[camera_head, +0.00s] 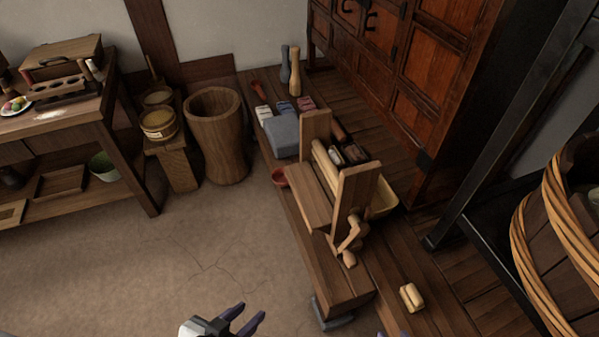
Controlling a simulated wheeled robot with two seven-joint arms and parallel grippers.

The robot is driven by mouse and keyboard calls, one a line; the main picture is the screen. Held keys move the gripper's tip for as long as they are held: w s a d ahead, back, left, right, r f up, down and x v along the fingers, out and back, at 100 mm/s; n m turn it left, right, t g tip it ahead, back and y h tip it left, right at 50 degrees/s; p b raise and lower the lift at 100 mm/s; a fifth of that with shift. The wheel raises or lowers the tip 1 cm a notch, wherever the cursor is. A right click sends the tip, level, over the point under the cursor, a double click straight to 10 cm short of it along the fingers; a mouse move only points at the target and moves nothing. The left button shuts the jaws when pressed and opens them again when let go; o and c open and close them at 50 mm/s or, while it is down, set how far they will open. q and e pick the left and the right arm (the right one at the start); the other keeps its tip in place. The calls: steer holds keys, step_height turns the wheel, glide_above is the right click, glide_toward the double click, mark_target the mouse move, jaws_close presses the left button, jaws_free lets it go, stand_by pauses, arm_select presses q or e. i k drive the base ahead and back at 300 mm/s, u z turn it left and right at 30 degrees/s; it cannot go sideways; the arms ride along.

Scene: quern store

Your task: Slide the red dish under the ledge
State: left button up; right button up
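The small red dish (279,177) is at the left edge of the raised wooden floor, beside the wooden roller device (317,195). I cannot tell exactly what it rests on. The ledge is probably the edge of this raised floor (313,255); the space beneath it is hidden. My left gripper (244,318) is low in the picture over the earthen floor, well short of the dish, with its purple fingertips apart and nothing between them. Only the tips of my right gripper (391,334) show at the bottom edge, apart from each other and far from the dish.
A blue-grey box (282,135) and several small blocks sit behind the dish. A tall wooden mortar (217,135) and a workbench (75,125) stand at left. The earthen floor (170,250) between is clear.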

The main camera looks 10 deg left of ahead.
mark_target(278, 176)
steer(key=u, duration=1.5)
steer(key=i, duration=2.55)
steer(key=z, duration=3.45)
